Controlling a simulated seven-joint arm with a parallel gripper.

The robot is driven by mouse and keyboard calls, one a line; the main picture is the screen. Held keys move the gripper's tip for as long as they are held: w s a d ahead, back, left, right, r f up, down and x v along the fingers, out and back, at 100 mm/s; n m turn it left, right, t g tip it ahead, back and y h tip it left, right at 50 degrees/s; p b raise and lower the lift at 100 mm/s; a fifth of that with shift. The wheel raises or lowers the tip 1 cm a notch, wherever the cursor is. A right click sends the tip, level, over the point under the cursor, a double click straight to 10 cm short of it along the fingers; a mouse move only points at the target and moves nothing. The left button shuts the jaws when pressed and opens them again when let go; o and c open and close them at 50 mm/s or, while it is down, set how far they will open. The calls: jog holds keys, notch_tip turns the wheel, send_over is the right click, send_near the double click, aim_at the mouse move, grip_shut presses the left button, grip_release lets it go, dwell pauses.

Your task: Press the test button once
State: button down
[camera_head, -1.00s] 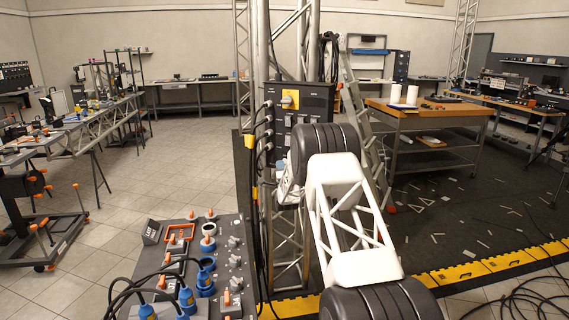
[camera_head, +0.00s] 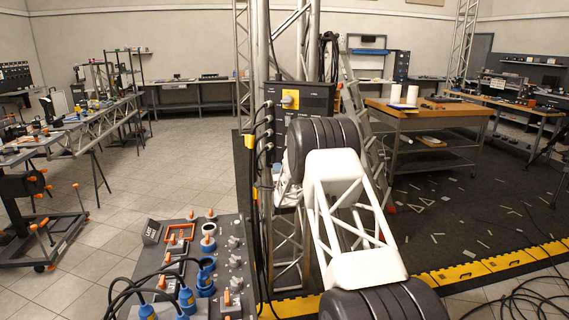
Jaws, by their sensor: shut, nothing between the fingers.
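A dark electrical box (camera_head: 318,98) is fixed to the upright truss at the centre. Its front carries a yellow plate with an orange knob (camera_head: 290,98) and small white labels too small to read. I cannot make out a test button; my arm's black joint covers the lower right of the box. My gripper's fingers do not show. They are hidden behind my forearm, where only a small pale part of my wrist shows left of it, in front of the truss just below the box.
A grey panel (camera_head: 231,262) with blue sockets, orange toggles and plugged black cables stands at the lower left. Cables hang down the truss's left side. A ladder (camera_head: 354,110) and a wooden-topped workbench (camera_head: 430,112) stand behind right. Yellow-black edging (camera_head: 480,270) borders the dark floor.

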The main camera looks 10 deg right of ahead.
jog(key=shift+s+a, duration=0.55)
jog(key=shift+s, duration=0.25)
jog(key=shift+r, duration=0.15)
jog(key=s+r+n+g, duration=0.4)
jog(key=s+r+g, duration=0.1)
jog(key=s+r, duration=0.6)
jog(key=s+r+n+g, duration=0.2)
jog(key=s+r+g, duration=0.15)
jog(key=s, duration=0.55)
jog(key=s+r+n+g, duration=0.2)
jog(key=s+r, duration=0.2)
jog(key=s, duration=0.5)
jog(key=s+f+n+g, duration=0.2)
jog(key=s+n+g, duration=0.1)
jog(key=s, duration=1.5)
jog(key=s+a+f+n+g, duration=0.1)
jog(key=s+g, duration=0.3)
jog(key=s, duration=1.4)
jog(key=s+f+n+g, duration=0.4)
jog(key=s, duration=1.4)
jog(key=shift+s+a+n, duration=0.3)
jog(key=shift+s, duration=0.1)
jog(key=shift+w+r, duration=0.1)
